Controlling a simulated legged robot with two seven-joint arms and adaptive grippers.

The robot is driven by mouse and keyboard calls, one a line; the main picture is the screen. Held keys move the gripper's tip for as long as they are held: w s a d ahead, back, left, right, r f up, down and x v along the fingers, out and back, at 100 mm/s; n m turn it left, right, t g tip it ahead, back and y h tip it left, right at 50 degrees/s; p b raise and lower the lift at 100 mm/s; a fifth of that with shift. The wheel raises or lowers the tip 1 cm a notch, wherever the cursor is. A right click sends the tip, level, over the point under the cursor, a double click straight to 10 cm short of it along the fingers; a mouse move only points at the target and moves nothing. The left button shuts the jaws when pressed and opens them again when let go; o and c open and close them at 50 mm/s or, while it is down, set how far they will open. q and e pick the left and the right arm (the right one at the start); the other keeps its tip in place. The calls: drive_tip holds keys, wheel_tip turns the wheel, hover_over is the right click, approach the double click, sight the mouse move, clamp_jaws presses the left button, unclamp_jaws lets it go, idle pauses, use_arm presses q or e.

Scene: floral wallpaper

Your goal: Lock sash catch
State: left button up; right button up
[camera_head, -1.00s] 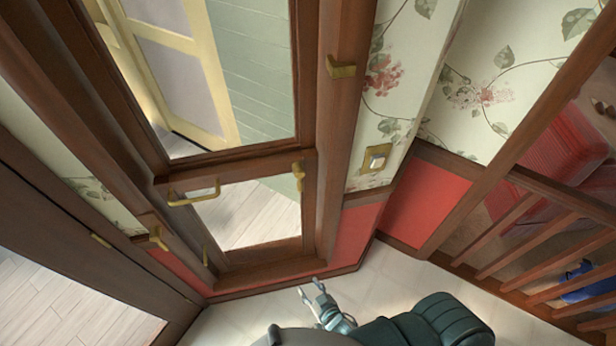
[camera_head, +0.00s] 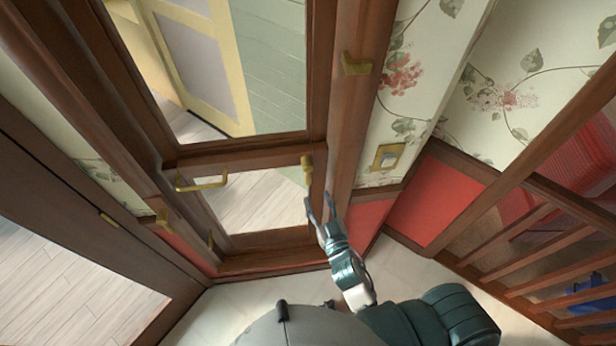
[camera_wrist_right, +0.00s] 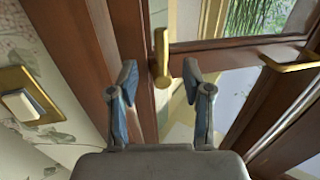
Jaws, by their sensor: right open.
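The sash catch (camera_head: 307,168) is a small brass piece on the right side of the brown wooden window frame, at the level of the crossbar. In the right wrist view the brass catch (camera_wrist_right: 161,58) stands upright, beyond and between my fingertips. My right gripper (camera_head: 320,206) is open and empty, just below the catch in the head view and apart from it. Its two fingers also show in the right wrist view (camera_wrist_right: 160,82). My left gripper is not in view.
A brass handle (camera_head: 201,182) sits on the crossbar left of the catch. A brass bracket (camera_head: 356,64) is higher on the frame. A light switch (camera_head: 387,157) is on the floral wall to the right. A wooden railing (camera_head: 545,250) stands at far right.

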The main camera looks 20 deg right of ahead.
sight(310, 184)
drive_tip(key=w, duration=0.5)
drive_tip(key=w+p, duration=0.1)
drive_tip(key=w, duration=0.1)
drive_tip(key=shift+w+a, duration=0.2)
drive_tip(key=shift+a, duration=0.15)
drive_tip(key=shift+w+a, duration=0.3)
drive_tip(key=shift+a, duration=0.05)
drive_tip(key=shift+d, duration=0.35)
clamp_jaws()
